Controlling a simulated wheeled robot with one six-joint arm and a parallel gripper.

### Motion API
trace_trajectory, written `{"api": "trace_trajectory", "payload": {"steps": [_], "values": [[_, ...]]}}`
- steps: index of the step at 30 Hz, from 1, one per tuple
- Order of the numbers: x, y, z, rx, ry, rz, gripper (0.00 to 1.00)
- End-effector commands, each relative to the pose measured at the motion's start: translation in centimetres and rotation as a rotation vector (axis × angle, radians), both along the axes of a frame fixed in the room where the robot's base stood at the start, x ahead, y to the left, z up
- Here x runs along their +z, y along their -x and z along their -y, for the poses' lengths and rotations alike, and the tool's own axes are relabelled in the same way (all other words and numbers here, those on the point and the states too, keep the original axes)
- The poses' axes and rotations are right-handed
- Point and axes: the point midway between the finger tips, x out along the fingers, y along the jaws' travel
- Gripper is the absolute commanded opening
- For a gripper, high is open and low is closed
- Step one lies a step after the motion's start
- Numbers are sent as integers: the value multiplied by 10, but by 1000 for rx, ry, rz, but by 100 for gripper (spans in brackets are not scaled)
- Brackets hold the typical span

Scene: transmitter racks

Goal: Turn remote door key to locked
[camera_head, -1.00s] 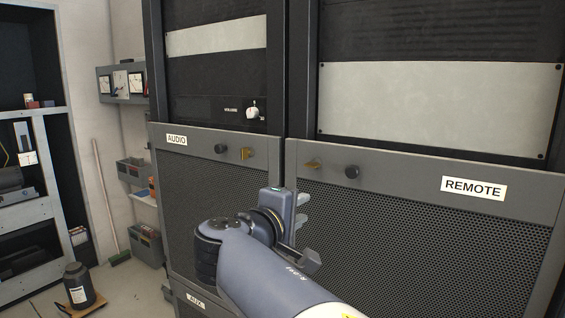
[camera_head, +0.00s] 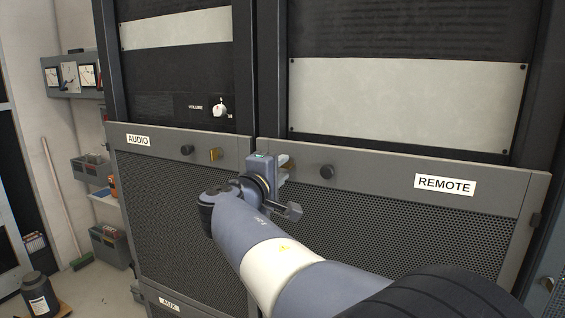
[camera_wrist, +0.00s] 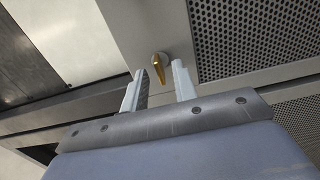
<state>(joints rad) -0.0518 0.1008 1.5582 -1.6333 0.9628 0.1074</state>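The remote door is the perforated grey panel (camera_head: 390,215) with a white REMOTE label (camera_head: 445,184). Its brass key (camera_wrist: 157,68) shows in the wrist view, at the top centre, in a round lock on the grey door frame. My gripper (camera_head: 284,164) is at the upper left corner of the remote door in the head view. In the wrist view my gripper (camera_wrist: 158,84) is open and empty. The key lies just beyond the fingertips, roughly centred between them, and looks apart from both.
A dark round knob (camera_head: 326,172) sits on the remote door right of my gripper. The AUDIO door (camera_head: 185,195) on the left has its own brass key (camera_head: 214,154) and dark knob (camera_head: 187,150). A volume dial (camera_head: 219,107) is above it.

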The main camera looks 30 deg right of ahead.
Motion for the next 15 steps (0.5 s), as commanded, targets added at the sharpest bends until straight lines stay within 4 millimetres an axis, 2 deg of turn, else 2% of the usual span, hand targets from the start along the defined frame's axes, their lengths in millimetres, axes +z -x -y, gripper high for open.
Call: {"api": "trace_trajectory", "payload": {"steps": [4, 13, 15], "values": [[1, -6, 9, -1, -1, -1, 27], [0, -8, 11, 0, -1, 0, 27], [0, -8, 10, 0, -1, 0, 23]]}}
